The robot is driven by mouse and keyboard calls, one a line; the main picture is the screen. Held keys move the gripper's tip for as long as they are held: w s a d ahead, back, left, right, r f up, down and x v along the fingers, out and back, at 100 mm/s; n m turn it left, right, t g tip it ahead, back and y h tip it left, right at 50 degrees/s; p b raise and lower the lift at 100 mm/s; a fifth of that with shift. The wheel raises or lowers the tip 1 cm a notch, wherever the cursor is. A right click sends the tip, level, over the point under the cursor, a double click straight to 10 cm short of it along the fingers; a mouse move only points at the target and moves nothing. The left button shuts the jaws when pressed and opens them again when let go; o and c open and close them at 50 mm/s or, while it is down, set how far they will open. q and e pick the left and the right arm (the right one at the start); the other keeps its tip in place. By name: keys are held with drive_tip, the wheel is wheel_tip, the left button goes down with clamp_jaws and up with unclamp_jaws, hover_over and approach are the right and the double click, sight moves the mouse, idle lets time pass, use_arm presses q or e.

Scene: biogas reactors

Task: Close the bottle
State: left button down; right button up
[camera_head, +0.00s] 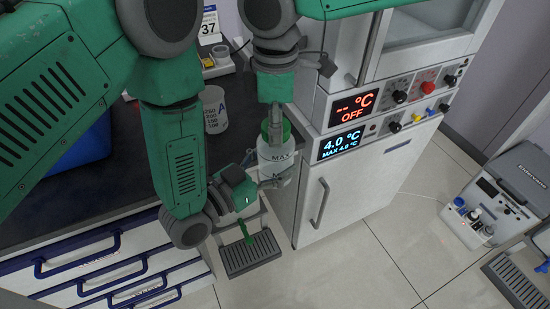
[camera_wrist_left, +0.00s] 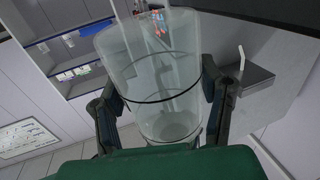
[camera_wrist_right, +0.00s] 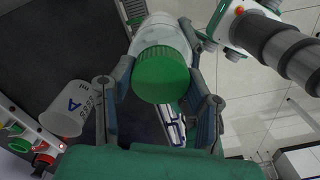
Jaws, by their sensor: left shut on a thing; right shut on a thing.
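The bottle (camera_head: 279,166) is clear-whitish with MAX markings and stands about upright beside the bench edge. My left gripper (camera_head: 262,184) is shut around its body from the lower left. In the left wrist view the clear bottle wall (camera_wrist_left: 155,80) fills the space between the fingers. The green cap (camera_wrist_right: 161,74) is between the fingers of my right gripper (camera_wrist_right: 160,105), which comes down from above and is shut on it. The cap is in line with the bottle's top; whether it is seated or threaded is hidden. It also shows in the head view (camera_head: 287,128).
A beaker marked A (camera_head: 214,110) stands on the dark bench to the left. A cabinet with lit temperature displays (camera_head: 340,143) is close on the right. A slotted tray (camera_head: 250,254) is below the bottle, and blue-handled drawers (camera_head: 85,262) are at lower left.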

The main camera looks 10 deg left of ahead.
drive_tip(key=shift+r+m, duration=0.1)
drive_tip(key=shift+m, duration=0.2)
drive_tip(key=o, duration=1.3)
drive_tip(key=shift+r, duration=2.2)
drive_tip(key=shift+c, duration=0.4)
drive_tip(key=shift+w+r, duration=0.1)
drive_tip(key=shift+r, duration=0.3)
wheel_tip(320, 180, up, 3)
drive_tip(key=shift+f+n, duration=0.1)
drive_tip(key=shift+n, duration=0.6)
